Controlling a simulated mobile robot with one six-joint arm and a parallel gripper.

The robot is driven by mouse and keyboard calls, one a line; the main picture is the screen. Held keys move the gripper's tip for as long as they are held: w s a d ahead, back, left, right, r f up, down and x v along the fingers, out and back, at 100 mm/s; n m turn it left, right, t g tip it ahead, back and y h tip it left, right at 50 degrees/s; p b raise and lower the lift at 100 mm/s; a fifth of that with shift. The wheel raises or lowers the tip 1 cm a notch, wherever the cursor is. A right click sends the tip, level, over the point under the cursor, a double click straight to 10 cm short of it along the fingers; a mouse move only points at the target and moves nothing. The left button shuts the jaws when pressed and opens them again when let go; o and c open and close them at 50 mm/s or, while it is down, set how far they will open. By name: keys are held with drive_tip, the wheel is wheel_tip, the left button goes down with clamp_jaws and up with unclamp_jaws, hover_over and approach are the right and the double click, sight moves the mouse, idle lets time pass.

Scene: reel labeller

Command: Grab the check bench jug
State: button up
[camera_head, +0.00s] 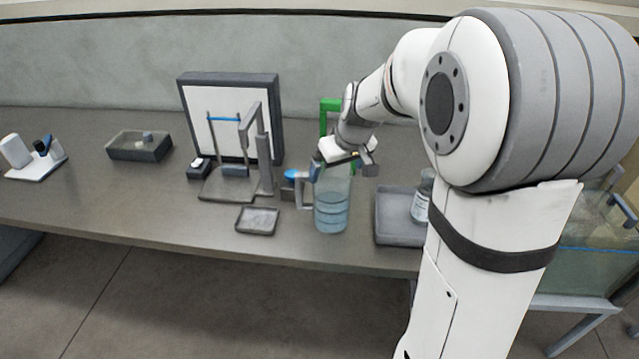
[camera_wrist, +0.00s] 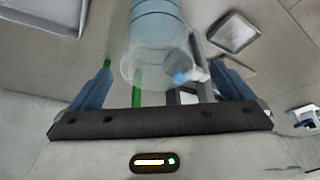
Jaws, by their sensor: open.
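A clear jug (camera_head: 332,205) with blue bands and a grey handle stands upright on the bench (camera_head: 150,205), right of the centre stand. My gripper (camera_head: 342,168) is at the top of the jug, open. In the wrist view the jug (camera_wrist: 158,30) lies ahead of my gripper (camera_wrist: 165,85), between the blue fingers and nearer the middle. Its handle (camera_wrist: 203,82) shows close to the right finger. I cannot tell whether a finger touches it.
A small grey tray (camera_head: 257,221) lies left of the jug. A larger grey tray (camera_head: 385,232) with a bottle (camera_head: 421,200) is to its right. A stand with a white panel (camera_head: 225,130) is behind left. A green post (camera_head: 327,104) rises behind my gripper.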

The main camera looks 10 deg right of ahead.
sight(331, 180)
drive_tip(key=x, duration=0.4)
drive_tip(key=w+p+x, duration=0.1)
drive_tip(key=x, duration=0.3)
drive_tip(key=shift+r+p, duration=0.1)
drive_tip(key=shift+p, duration=0.2)
drive_tip(key=shift+c, duration=0.2)
drive_tip(key=shift+d, duration=0.1)
drive_tip(key=c, duration=1.7)
